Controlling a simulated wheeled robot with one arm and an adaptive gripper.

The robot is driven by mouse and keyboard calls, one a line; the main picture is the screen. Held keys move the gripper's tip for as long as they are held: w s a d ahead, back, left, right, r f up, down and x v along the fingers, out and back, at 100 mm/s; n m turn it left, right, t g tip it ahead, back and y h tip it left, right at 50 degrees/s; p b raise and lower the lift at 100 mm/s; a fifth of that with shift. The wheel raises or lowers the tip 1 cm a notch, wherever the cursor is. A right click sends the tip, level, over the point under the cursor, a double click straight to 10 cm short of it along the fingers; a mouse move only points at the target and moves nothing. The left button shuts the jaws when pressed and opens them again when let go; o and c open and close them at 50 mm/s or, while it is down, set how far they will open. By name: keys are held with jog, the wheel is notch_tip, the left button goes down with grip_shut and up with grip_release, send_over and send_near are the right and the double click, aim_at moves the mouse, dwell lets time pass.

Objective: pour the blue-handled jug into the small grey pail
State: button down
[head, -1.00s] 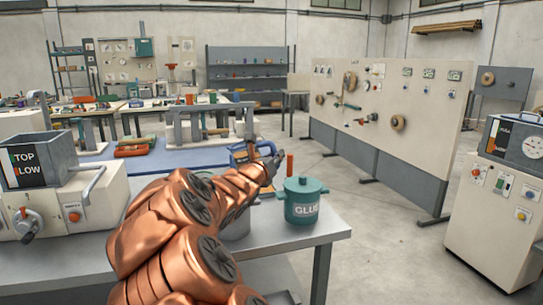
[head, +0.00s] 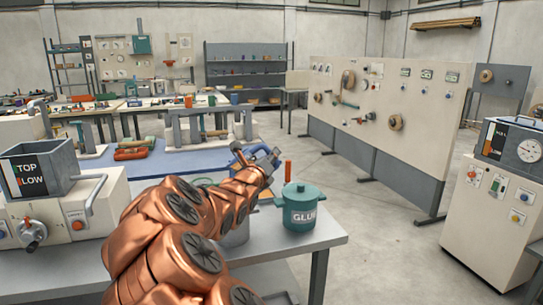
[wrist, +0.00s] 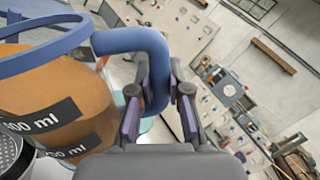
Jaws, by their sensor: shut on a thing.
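The jug (wrist: 55,95) fills the left of the wrist view, with orange-brown contents, dark "ml" labels, a blue rim and a thick blue handle (wrist: 125,40). My gripper (wrist: 160,92) is shut on that handle, one finger on each side. A grey container, apparently the small grey pail (head: 237,238), stands on the table, mostly hidden behind my arm. I cannot tell how far the jug is tilted.
A teal lidded GLUE pot (head: 302,210) stands close to the right of my gripper, near the table edge (head: 325,240). A machine with a grey hopper (head: 40,168) is at the left. Blue-topped benches with frames and tools lie behind. Open floor is to the right.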

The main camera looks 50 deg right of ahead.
aim_at(250, 153)
jog(key=shift+w+a+r+n+t+p, duration=0.25)
jog(key=shift+w+n+p, duration=0.25)
jog(key=shift+n+p, duration=0.35)
jog(key=shift+w+a+r+n+t+p, duration=0.25)
jog(key=shift+w+n+p, duration=0.3)
jog(key=shift+n, duration=0.45)
jog(key=shift+w+a+r+n+t+p, duration=0.15)
jog(key=shift+w+r+n+t+p, duration=0.25)
jog(key=shift+n+p, duration=0.5)
jog(key=shift+w+a+f+n+p, duration=0.15)
jog(key=shift+w+n+p, duration=0.25)
jog(key=shift+p, duration=0.35)
jog(key=shift+w+a+f+n+p, duration=0.1)
jog(key=shift+w+n+p, duration=0.15)
jog(key=shift+n+p, duration=0.35)
jog(key=shift+w+a+f+n+t+p, duration=0.15)
jog(key=shift+w+n+p, duration=0.3)
jog(key=shift+p, duration=0.6)
jog(key=shift+w+a+n+t+p, duration=0.15)
jog(key=shift+w+n+p, duration=0.25)
jog(key=shift+p, duration=0.65)
jog(key=shift+w+a+n+p, duration=0.25)
jog(key=shift+w+n+p, duration=0.3)
jog(key=shift+p, duration=0.55)
jog(key=shift+w+a+n+t+p, duration=0.2)
jog(key=shift+w+n+p, duration=0.3)
jog(key=shift+p, duration=0.3)
jog(key=shift+w+a+n+t+p, duration=0.2)
jog(key=shift+w+n+p, duration=0.15)
jog(key=shift+n+p, duration=0.3)
